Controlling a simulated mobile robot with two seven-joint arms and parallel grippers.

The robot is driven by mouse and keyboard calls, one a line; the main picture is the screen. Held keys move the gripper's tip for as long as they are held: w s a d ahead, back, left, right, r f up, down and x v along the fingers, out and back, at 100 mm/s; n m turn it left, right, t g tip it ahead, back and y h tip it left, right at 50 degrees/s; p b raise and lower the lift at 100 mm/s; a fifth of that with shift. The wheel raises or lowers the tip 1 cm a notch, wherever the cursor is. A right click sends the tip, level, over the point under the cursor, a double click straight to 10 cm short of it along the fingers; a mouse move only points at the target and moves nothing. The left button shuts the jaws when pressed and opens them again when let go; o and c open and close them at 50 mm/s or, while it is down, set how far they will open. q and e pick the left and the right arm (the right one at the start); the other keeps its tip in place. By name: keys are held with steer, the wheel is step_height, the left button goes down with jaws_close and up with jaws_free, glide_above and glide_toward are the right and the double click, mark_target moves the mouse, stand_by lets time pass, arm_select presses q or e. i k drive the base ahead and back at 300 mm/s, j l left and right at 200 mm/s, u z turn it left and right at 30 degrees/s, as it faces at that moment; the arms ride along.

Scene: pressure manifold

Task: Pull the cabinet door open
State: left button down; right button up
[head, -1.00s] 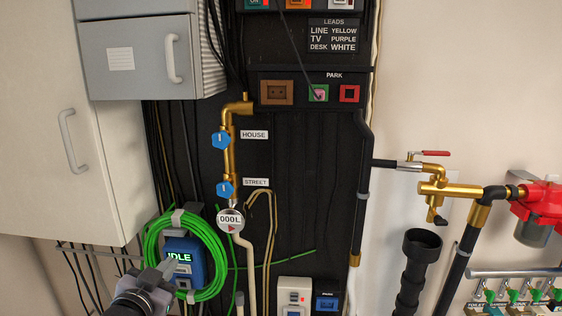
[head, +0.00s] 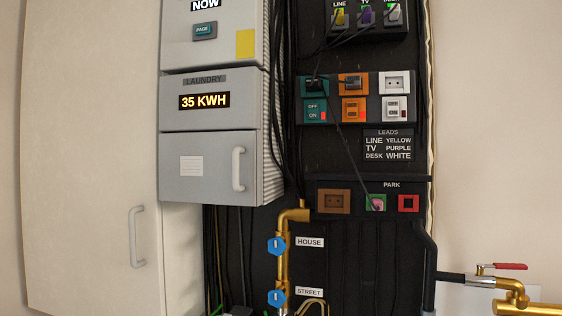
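The tall off-white cabinet door (head: 90,160) fills the left of the head view and looks closed. Its pale vertical bar handle (head: 137,236) sits low, near the door's right edge. A grey box (head: 208,165) to its right has a smaller door with its own vertical handle (head: 238,169), a white label and a display reading 35 KWH above; that small door also looks closed. Neither of my grippers shows in the head view now, so nothing is seen touching either handle.
A black panel (head: 355,265) with sockets and hanging cables stands right of the grey box. Brass piping (head: 284,245) with blue valves runs below it. A red-handled tap (head: 503,267) sticks out at lower right. The wall at upper right is bare.

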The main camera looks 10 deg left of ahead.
mark_target(91, 206)
steer(key=l+u, duration=0.1)
steer(key=u, duration=0.3)
steer(key=l+u, duration=0.15)
steer(key=u, duration=0.3)
steer(key=k+j, duration=0.05)
